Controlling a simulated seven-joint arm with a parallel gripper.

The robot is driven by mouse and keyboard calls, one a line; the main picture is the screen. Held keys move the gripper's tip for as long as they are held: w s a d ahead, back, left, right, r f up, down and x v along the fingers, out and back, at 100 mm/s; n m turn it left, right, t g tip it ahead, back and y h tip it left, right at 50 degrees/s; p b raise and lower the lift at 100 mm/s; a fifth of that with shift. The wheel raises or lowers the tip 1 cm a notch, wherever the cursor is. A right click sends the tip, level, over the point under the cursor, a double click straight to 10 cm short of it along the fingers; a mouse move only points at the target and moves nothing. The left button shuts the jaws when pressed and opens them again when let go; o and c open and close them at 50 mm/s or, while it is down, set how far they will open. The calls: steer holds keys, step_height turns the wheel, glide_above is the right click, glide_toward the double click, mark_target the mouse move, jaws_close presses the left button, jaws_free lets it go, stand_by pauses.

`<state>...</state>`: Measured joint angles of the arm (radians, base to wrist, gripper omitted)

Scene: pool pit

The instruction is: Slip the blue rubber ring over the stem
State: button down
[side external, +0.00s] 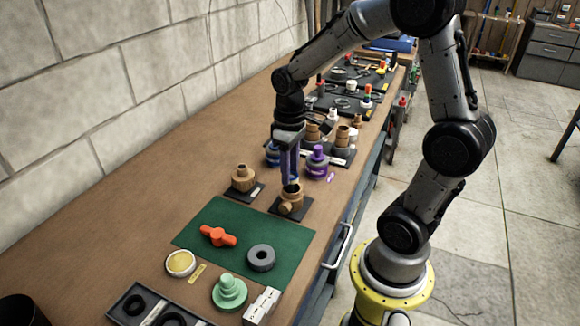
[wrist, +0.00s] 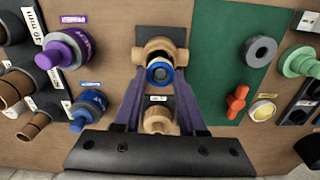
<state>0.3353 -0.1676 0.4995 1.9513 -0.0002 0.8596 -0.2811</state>
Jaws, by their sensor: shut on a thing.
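My gripper (wrist: 160,74) is shut on the blue rubber ring (wrist: 160,66), which sits between its purple fingertips in the wrist view. A brass valve body (wrist: 150,45) stands on a dark plate right beneath the ring. The ring lies over the valve's upright stem in that view and hides much of it; I cannot tell whether it is around the stem or just above it. In the side view, my gripper (side external: 291,182) points down at the top of the same valve (side external: 291,202). The ring is too small to make out there.
A second brass fitting (side external: 243,178) stands close by on its own plate. Purple (side external: 317,162) and blue (side external: 272,154) valves stand behind. A green mat (side external: 215,255) in front bears an orange handle (side external: 218,236) and a grey ring (side external: 261,257). Bare bench lies to the left.

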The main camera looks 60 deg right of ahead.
steer(key=shift+f, duration=1.3)
stand_by(1.0)
stand_by(0.5)
jaws_free()
stand_by(0.4)
steer(key=shift+r, duration=0.1)
steer(key=shift+r, duration=4)
